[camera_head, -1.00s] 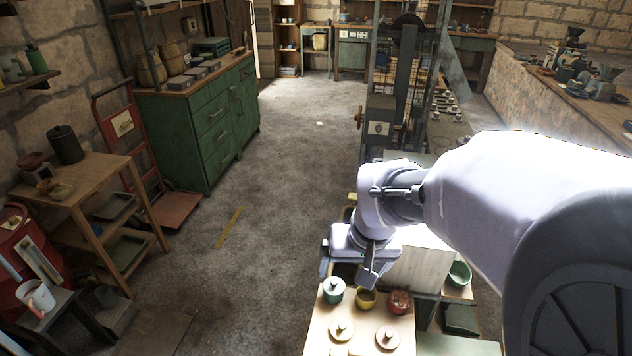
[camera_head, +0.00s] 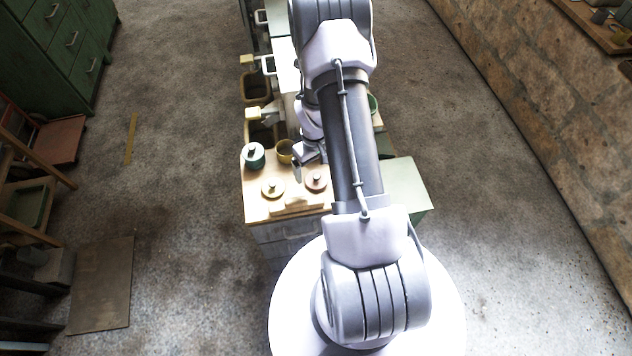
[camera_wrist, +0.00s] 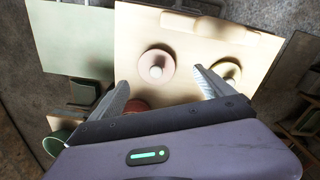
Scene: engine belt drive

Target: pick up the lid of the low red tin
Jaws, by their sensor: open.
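A round pinkish-red lid with a pale knob (camera_wrist: 156,62) lies on the light wooden top, ahead of and between my fingertips in the wrist view. It also shows in the head view (camera_head: 316,182), close beside my arm. My gripper (camera_wrist: 160,77) is open and empty, its fingers spread wider than the lid. I cannot tell its height above the lid. A red tin (camera_wrist: 137,104) shows only in part behind the gripper body; the arm hides it in the head view.
A yellowish lid (camera_head: 273,189) lies beside the pinkish one. A green lidded tin (camera_head: 254,156) and an open yellow tin (camera_head: 286,151) stand behind. A pale bar (camera_wrist: 220,23) lies along the wooden top's edge (camera_wrist: 130,30). A green bowl (camera_wrist: 56,142) is off to the side.

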